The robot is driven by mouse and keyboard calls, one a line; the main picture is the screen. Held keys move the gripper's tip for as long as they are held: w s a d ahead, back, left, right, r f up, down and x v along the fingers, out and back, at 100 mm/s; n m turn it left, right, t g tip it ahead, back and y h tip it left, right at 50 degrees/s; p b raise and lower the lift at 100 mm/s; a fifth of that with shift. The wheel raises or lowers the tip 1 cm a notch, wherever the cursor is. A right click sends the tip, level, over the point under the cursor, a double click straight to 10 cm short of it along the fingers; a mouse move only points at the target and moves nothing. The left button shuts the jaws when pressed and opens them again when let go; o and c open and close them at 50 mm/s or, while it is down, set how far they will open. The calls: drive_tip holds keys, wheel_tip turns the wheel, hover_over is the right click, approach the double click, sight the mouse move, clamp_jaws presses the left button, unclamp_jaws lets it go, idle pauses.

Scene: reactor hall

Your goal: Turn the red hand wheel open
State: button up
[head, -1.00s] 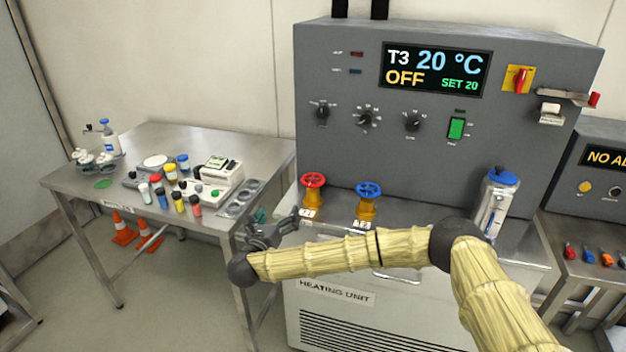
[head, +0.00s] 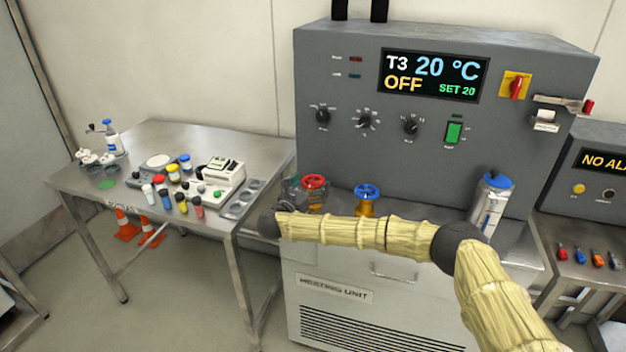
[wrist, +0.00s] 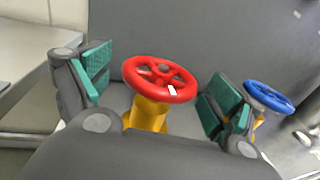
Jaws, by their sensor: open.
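The red hand wheel (head: 313,182) sits on a yellow valve body on the heating unit's ledge. In the wrist view the red hand wheel (wrist: 160,79) lies between my two green-padded fingers, with a white mark on its near right rim. My gripper (wrist: 160,88) is open, one finger on each side of the wheel, with visible gaps to both pads. In the head view my gripper (head: 300,192) is at the wheel's left and front, partly hidden by my arm. The lower valve body is partly hidden.
A blue hand wheel (head: 367,191) stands close to the right of the red one; it also shows beside my right finger in the wrist view (wrist: 269,97). The grey control panel (head: 400,150) rises behind. A silver canister (head: 488,207) stands farther right. A cluttered steel table (head: 110,190) is left.

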drive_tip(key=shift+w+d, duration=0.35)
drive_tip(key=shift+w, duration=0.25)
drive_tip(key=c, duration=1)
drive_tip(key=shift+f+n+y+b, duration=0.2)
drive_tip(key=shift+n+y+b, duration=0.1)
drive_tip(key=shift+y+b, duration=0.25)
